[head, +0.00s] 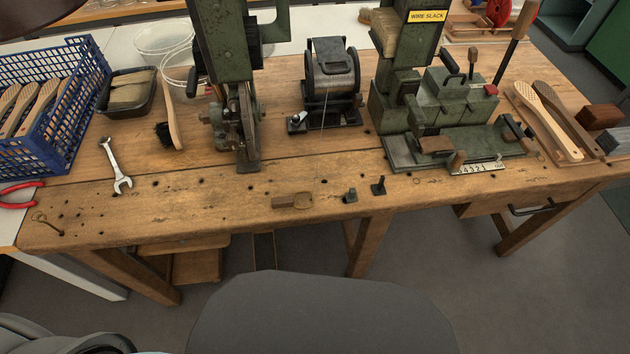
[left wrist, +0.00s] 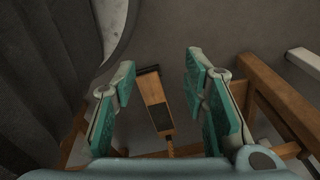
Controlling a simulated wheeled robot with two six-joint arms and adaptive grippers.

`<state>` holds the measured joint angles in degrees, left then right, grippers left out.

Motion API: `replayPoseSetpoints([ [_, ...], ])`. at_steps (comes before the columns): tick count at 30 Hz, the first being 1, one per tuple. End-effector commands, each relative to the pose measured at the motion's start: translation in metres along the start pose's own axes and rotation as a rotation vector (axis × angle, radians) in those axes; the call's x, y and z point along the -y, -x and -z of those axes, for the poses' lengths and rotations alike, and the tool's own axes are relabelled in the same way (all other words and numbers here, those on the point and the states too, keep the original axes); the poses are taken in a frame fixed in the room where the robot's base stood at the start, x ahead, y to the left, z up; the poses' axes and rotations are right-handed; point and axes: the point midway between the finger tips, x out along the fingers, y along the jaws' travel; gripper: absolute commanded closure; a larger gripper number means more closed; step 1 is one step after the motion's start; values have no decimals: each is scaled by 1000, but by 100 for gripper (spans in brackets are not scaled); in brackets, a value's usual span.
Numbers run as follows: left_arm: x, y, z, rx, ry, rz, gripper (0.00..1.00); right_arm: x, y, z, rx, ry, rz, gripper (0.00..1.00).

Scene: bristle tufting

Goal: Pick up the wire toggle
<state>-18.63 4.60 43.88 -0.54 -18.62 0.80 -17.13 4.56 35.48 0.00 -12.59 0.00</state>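I cannot tell for sure which thing is the wire toggle. A small wooden block (head: 292,201) lies near the bench's front edge. A thin wire piece with a loop (head: 41,217) lies at the bench's front left corner. My left gripper (left wrist: 160,75) shows in the left wrist view, its teal pads apart with nothing held between them. It points down past wooden framing toward the floor. My right gripper is in neither view.
On the wooden bench (head: 210,200) lie a wrench (head: 116,165), a brush (head: 172,120) and red pliers (head: 18,192). A blue crate (head: 75,100), a green press (head: 225,45), a wire reel (head: 332,70) and a "WIRE SLACK" machine (head: 450,100) stand behind. The front strip is mostly clear.

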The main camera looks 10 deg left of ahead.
Motion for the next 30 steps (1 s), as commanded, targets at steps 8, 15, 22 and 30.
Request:
replayPoseSetpoints([
  [8,10,152,123,-90,-19,8,60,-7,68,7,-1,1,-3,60],
  [15,12,276,173,-145,-37,11,60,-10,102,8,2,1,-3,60],
  [22,10,399,217,-168,-159,24,60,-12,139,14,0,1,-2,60],
  [30,-17,388,307,-54,-572,-11,60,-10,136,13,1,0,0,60],
])
